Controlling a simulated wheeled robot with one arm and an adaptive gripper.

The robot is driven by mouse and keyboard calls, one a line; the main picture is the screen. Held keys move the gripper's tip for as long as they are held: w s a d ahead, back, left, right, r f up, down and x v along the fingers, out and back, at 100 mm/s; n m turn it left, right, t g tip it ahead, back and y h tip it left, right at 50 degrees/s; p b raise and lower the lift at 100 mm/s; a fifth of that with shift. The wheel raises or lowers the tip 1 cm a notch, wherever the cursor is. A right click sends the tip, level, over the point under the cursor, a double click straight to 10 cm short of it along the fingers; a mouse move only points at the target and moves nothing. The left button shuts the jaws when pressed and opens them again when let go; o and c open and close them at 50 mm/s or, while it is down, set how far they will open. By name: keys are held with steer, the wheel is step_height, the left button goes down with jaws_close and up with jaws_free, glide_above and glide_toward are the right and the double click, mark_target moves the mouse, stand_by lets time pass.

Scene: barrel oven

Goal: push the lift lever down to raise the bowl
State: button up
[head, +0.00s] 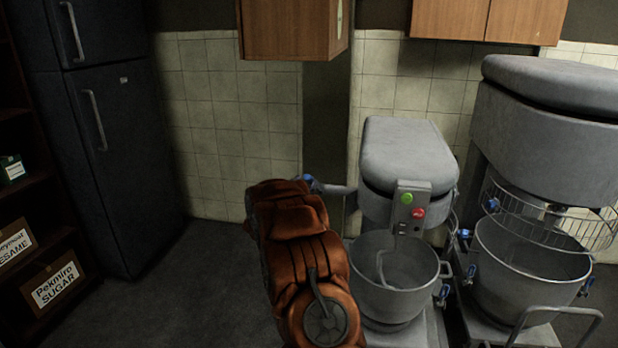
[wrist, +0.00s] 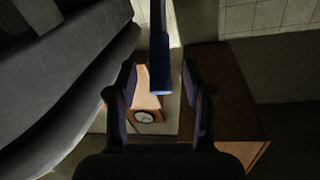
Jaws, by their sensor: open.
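The smaller grey mixer (head: 409,155) stands right of my arm in the head view. Its lift lever (head: 338,189) sticks out to the left from its side, roughly level, with a blue end (head: 311,183) beside the top of my arm. The steel bowl (head: 390,290) sits low under the mixer head, with the hook reaching into it. In the wrist view my gripper (wrist: 158,95) is open. The lever's blue tip (wrist: 161,80) shows between its two fingers, with gaps on both sides; contact cannot be told. My arm hides the gripper in the head view.
A larger mixer (head: 550,130) with its own bowl and wire guard stands at the right. Wooden cabinets (head: 290,30) hang above. A dark fridge (head: 100,130) and a shelf (head: 40,270) stand left. The floor (head: 195,270) left of my arm is clear.

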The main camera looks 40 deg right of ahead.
steer(key=shift+x, duration=1.05)
steer(key=shift+p+x, duration=0.4)
steer(key=shift+x, duration=0.5)
jaws_close()
